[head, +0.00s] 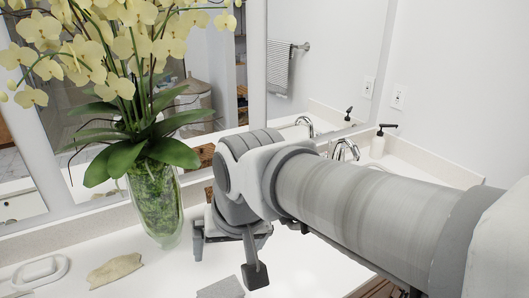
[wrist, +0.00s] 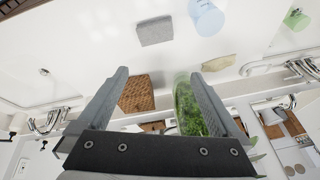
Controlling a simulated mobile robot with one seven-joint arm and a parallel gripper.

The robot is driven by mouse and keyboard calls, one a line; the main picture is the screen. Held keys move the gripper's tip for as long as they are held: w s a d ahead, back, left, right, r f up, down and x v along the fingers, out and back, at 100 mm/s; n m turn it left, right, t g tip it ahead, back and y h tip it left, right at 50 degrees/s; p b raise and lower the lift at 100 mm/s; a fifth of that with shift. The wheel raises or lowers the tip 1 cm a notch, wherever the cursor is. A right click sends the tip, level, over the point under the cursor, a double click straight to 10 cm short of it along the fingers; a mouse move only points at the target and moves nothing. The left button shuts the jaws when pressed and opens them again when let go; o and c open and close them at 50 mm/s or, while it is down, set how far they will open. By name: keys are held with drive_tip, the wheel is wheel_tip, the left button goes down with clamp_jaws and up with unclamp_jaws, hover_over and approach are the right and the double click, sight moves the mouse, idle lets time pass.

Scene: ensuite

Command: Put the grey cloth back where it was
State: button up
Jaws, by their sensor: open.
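The grey cloth (head: 221,289) lies flat on the white counter at the bottom edge of the head view, partly cut off. It appears as a folded grey square in the wrist view (wrist: 155,31). My gripper (head: 228,262) is over the counter, beyond the cloth and apart from it. In the wrist view my gripper (wrist: 160,76) has its two fingers spread wide, with nothing held between them. The cloth shows past the fingertips there.
A glass vase (head: 154,205) with yellow orchids stands close left of my gripper. A beige cloth-like piece (head: 115,271) and a white soap dish (head: 40,272) lie left. A wicker basket (wrist: 137,94) shows between my fingers. A tap (head: 346,150) and soap bottle (head: 378,145) stand right.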

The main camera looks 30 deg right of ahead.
drive_tip(key=s+n, duration=0.1)
drive_tip(key=s+r+n, duration=0.1)
drive_tip(key=s+n+t, duration=0.1)
drive_tip(key=shift+s+d+r+n, duration=0.1)
drive_tip(key=shift+r+n, duration=0.15)
drive_tip(key=shift+n, duration=0.05)
idle(1.1)
